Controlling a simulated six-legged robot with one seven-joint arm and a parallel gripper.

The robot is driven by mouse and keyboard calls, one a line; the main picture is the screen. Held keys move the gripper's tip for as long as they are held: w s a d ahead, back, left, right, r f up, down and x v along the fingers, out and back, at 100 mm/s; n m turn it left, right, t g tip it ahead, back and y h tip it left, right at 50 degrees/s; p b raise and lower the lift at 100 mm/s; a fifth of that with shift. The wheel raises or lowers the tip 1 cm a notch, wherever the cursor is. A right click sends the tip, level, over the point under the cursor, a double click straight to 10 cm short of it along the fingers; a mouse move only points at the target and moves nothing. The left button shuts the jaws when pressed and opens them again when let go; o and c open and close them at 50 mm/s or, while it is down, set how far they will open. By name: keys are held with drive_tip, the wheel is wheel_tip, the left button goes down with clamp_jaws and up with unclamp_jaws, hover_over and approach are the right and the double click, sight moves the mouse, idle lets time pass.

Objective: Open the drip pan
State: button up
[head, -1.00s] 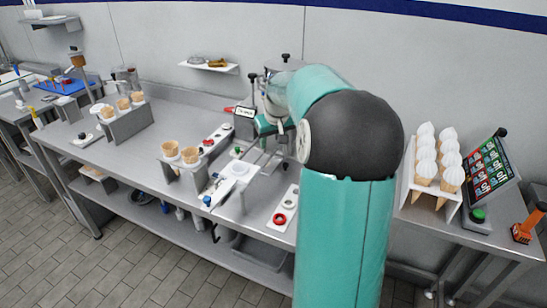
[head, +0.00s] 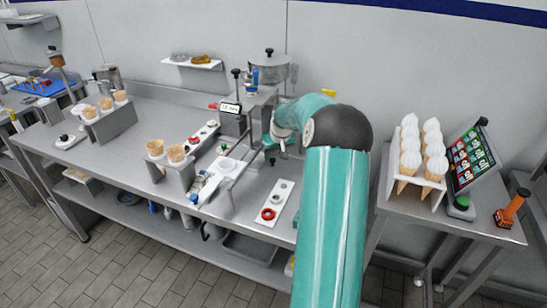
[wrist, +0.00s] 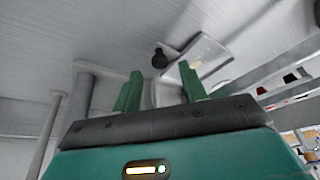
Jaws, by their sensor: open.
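My gripper (head: 271,150) is beside the soft-serve machine (head: 262,92), above the steel counter. In the wrist view its two green fingers (wrist: 160,85) are apart with nothing held between them. A pale flat tray-like part (head: 228,168) sits at the front of the machine and may be the drip pan; I cannot tell for certain. In the wrist view a dark knob (wrist: 159,58) and a pale framed panel (wrist: 204,58) lie beyond the fingertips, and I cannot tell what they belong to.
A white panel with red and grey round buttons (head: 267,214) lies on the counter right of the tray. Cones stand in a holder (head: 174,180) to the left. A rack of white-topped cones (head: 412,190) is on the right table. The lower shelf holds a grey bin (head: 250,248).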

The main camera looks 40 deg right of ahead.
drive_tip(key=shift+x, duration=1.3)
clamp_jaws()
drive_tip(key=s+d, duration=0.1)
drive_tip(key=s, duration=0.3)
drive_tip(key=s+d, duration=0.2)
drive_tip(key=s, duration=0.2)
drive_tip(key=s+d, duration=0.2)
drive_tip(key=s, duration=0.2)
drive_tip(key=shift+d, duration=0.1)
unclamp_jaws()
